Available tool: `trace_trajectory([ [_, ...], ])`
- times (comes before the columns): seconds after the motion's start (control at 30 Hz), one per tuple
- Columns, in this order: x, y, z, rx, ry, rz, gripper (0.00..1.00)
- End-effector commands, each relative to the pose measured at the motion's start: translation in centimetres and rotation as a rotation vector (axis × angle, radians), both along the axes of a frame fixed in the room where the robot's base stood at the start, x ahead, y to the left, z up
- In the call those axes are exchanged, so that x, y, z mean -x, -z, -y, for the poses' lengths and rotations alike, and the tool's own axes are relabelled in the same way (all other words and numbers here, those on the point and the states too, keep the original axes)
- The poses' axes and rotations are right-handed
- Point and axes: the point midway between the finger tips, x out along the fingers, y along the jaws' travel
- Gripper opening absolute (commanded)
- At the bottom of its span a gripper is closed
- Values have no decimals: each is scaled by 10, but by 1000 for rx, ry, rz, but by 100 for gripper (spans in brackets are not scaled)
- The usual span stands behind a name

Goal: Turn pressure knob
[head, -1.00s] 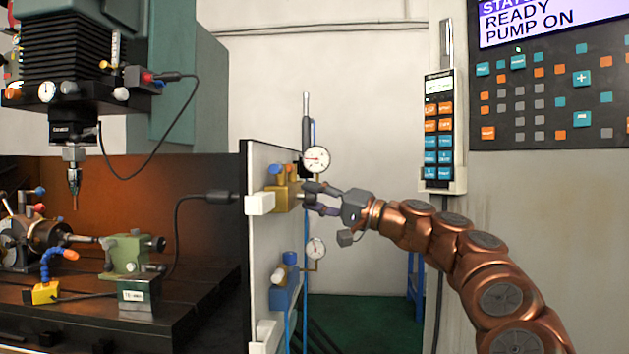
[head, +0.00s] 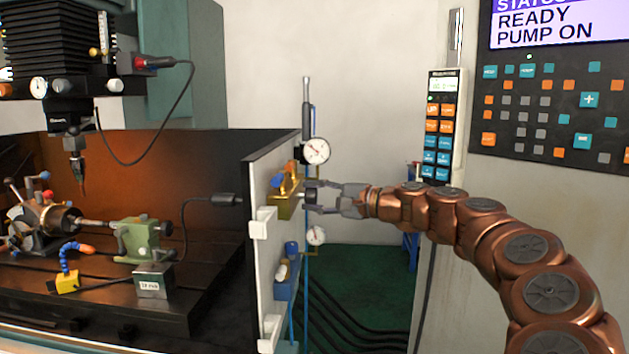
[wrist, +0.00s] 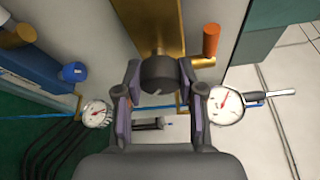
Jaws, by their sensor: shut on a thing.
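The dark round pressure knob (head: 310,196) sticks out of the right side of a brass valve block (head: 281,207) on a white panel. In the wrist view the knob (wrist: 158,74) shows a pale mark on its face. My gripper (head: 318,197) is shut on the knob, with one finger pad on each side of it in the wrist view (wrist: 158,82). A white dial gauge (head: 316,151) with a red needle stands just above the block; it also shows in the wrist view (wrist: 226,105). Its figures are too small to read.
A second gauge (head: 316,236) and a blue valve block (head: 286,280) sit lower on the panel (head: 262,240). A keypad pendant (head: 440,125) hangs at right beside a control console (head: 560,100). Black cables lie on the green floor (head: 370,270).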

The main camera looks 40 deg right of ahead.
Motion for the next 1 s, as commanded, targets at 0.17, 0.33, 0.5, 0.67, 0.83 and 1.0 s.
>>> trace_trajectory([
  [0.17,0,-4,1,-38,4,-40,4],
  [0.33,0,-2,1,-56,3,-61,4],
  [0.5,0,-1,1,-61,3,-67,4],
  [0.67,0,-1,1,-62,3,-66,4],
  [0.83,0,-1,1,-61,3,-65,44],
  [1.0,0,-1,1,-61,2,-66,61],
])
